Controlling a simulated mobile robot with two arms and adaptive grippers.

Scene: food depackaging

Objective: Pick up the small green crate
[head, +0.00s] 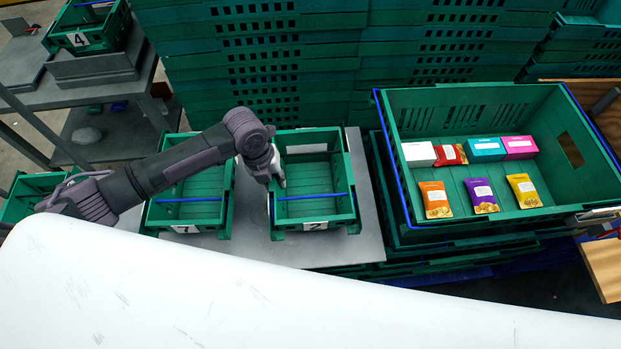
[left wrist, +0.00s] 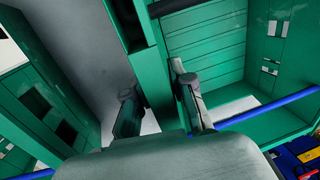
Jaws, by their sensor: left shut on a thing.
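The small green crate (head: 345,211) labelled 2 stands on a grey table, with a blue bar across it. It looks empty. My left gripper (head: 273,182) is at its left side wall, pointing down. In the left wrist view my left gripper (left wrist: 153,88) has one finger on each side of the green crate's wall (left wrist: 158,60) and is shut on that wall. The crate appears level and still at table height; whether it is clear of the tabletop cannot be told. My right gripper is not in view.
Another small green crate (head: 190,214) stands close on the left, with a narrow gap. On the right a large green crate (head: 440,232) holds several colourful packets and boxes. Tall stacks of green crates (head: 300,75) stand behind. A crate labelled 4 (head: 80,40) is at the far left.

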